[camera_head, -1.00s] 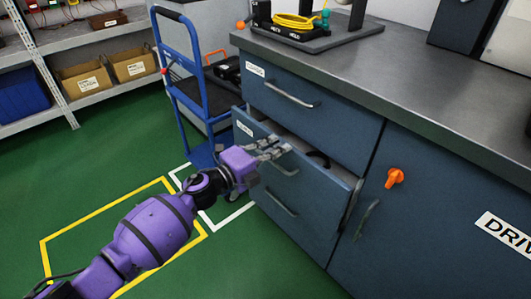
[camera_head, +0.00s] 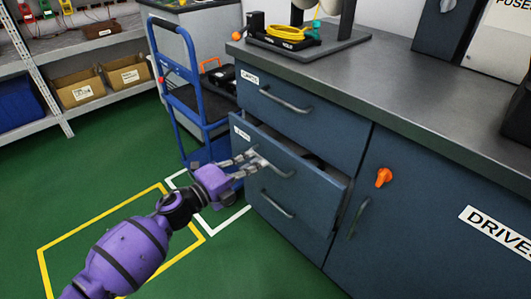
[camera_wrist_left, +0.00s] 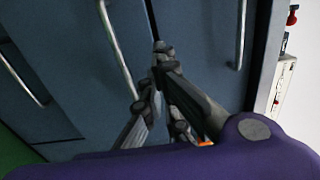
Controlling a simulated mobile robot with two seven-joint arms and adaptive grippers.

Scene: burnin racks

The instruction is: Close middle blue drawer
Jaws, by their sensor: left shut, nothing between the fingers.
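The middle blue drawer (camera_head: 310,182) stands partly pulled out of the blue cabinet, with a dark gap showing along its top and right side. Its silver bar handle (camera_head: 274,166) is on the front. My left gripper (camera_head: 254,157) is shut and empty, its fingertips at the left end of this handle; I cannot tell whether they touch. In the left wrist view the shut fingers (camera_wrist_left: 157,68) point at blue fronts with silver handles. My right gripper is not in view.
The top drawer (camera_head: 300,102) looks shut above, and a lower handle (camera_head: 277,205) shows below. A blue cart (camera_head: 185,90) stands left of the cabinet. An orange knob (camera_head: 384,177) is on the door to the right. Green floor at the lower left is clear.

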